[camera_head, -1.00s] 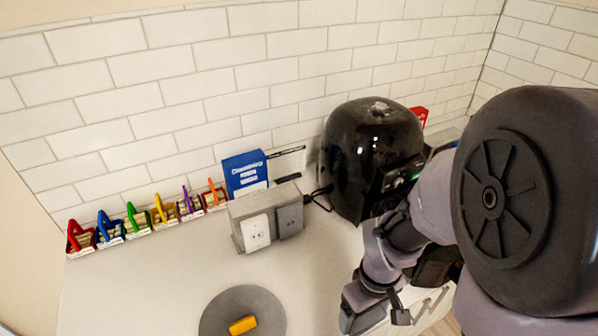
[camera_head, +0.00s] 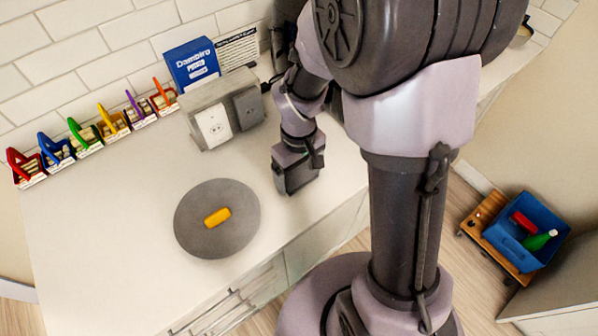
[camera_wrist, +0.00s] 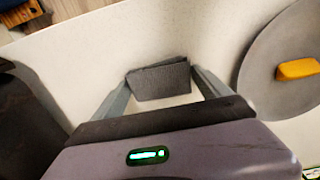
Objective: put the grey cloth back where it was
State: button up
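The grey cloth (camera_wrist: 160,80) is a small folded piece in the wrist view. It spans the space between the two fingertips of my gripper (camera_wrist: 160,84), with both fingers against its sides. Pale countertop shows behind and below it. In the head view my gripper (camera_head: 291,187) points down over the white counter (camera_head: 120,210), right of the grey disc and near the front edge. I cannot make the cloth out clearly there.
A grey round disc (camera_head: 190,228) with a yellow piece (camera_head: 217,217) lies left of my gripper.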

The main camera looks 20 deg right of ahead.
jog(key=shift+o, duration=0.8)
notch_tip(320, 180, up, 12)
jog(key=p, duration=0.5)
notch_tip(320, 180, up, 10)
jog(key=m+t, duration=0.3)
jog(key=m, duration=0.1)
send_over(299, 174)
jog(key=s+a, duration=0.2)
jog(key=s, duration=0.3)
jog(key=s+a+r+m+t+y, duration=0.2)
jog(key=s+r+m, duration=0.2)
jog(key=s, duration=0.3)
jog(key=shift+s+r+t, duration=0.3)
jog(key=shift+s+t, duration=0.05)
jog(key=shift+t, duration=0.05)
jog(key=shift+f, duration=0.1)
